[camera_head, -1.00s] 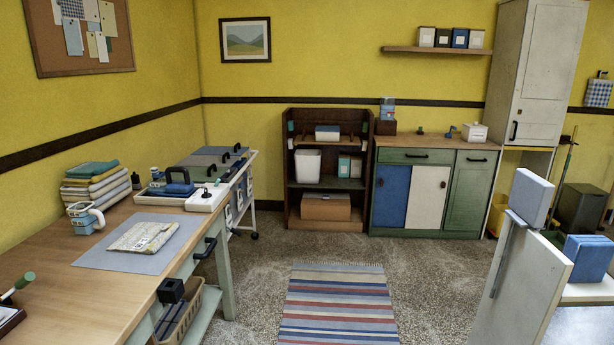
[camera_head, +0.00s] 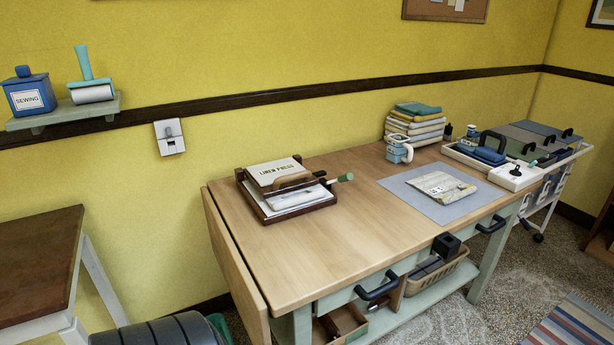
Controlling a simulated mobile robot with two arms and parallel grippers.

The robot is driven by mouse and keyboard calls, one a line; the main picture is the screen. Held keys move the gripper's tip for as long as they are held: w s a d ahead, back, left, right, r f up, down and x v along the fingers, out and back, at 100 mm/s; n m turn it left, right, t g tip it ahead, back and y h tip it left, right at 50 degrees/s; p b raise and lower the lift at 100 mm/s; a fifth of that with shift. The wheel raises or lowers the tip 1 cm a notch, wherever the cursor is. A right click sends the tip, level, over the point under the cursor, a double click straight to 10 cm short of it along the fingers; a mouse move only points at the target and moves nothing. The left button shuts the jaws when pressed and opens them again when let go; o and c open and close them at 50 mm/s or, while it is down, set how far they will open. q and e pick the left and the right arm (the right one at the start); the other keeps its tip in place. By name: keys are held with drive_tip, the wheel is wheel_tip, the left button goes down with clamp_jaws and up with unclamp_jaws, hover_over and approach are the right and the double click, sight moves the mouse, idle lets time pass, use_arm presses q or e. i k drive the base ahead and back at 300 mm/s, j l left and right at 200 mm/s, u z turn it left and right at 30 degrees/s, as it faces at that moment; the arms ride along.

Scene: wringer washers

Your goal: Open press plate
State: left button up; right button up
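In the head view a linen press (camera_head: 287,190) sits on the left part of the wooden table. Its white press plate (camera_head: 274,171) bears the words "LINEN PRESS". The plate lies over a dark wooden base, and a brown bar handle (camera_head: 292,180) runs along its front. A green-tipped handle (camera_head: 345,177) sticks out to the right of the press. White material shows between the plate and the base. Neither of my grippers is in view.
The wooden table (camera_head: 310,262) has bare top around the press. A grey mat (camera_head: 461,206) with a folded cloth (camera_head: 441,187) lies to its right. A mug (camera_head: 399,150) and stacked linens (camera_head: 414,127) stand behind. A brown-topped table (camera_head: 36,257) stands at left.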

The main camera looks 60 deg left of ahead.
sight(271, 179)
drive_tip(key=u, duration=1.7)
